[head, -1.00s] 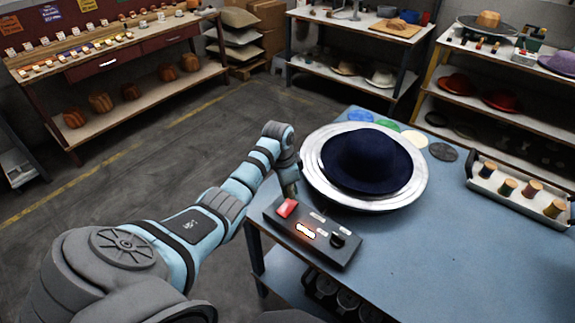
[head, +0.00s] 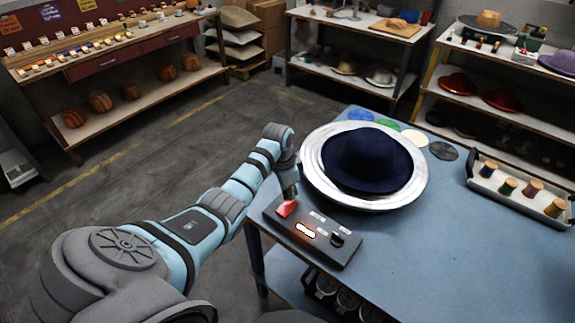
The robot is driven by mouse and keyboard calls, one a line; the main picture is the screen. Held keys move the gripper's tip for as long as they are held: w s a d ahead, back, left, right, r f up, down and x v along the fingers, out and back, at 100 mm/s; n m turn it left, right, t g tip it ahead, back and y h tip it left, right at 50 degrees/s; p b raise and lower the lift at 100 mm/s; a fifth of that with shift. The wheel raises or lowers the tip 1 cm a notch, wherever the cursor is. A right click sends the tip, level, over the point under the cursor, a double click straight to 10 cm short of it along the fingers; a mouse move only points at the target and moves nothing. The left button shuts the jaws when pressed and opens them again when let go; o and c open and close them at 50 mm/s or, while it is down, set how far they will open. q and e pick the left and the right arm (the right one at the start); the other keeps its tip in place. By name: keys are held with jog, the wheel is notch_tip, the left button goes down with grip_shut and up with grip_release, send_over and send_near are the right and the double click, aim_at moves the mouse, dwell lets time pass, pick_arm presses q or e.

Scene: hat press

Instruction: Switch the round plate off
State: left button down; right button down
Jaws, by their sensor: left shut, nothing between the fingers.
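The round plate (head: 313,178) is a silvery disc on the blue table, with a dark navy hat (head: 368,160) resting on it. In front of it lies a black control box (head: 318,247) with a red rocker switch (head: 286,209) at its left end, a glowing orange-white display (head: 306,230) in the middle and a black knob (head: 338,240) at the right. My left gripper (head: 290,197) is shut and empty, pointing down at the red switch. Its tip is at the switch's far edge and seems to touch it. My right gripper is not in view.
A tray of thread spools (head: 520,190) stands on the right of the blue table (head: 450,250). Coloured discs (head: 414,138) lie behind the plate. Shelves with hats stand at the back. The table's front right is clear.

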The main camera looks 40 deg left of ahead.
aim_at(290, 203)
pick_arm(q)
jog(key=shift+f+b, duration=0.65)
jog(key=shift+f, duration=0.45)
dwell(0.8)
jog(key=shift+r, duration=0.1)
notch_tip(290, 203, up, 7)
jog(key=p, duration=0.8)
jog(key=shift+r, duration=0.1)
jog(key=shift+f, duration=0.2)
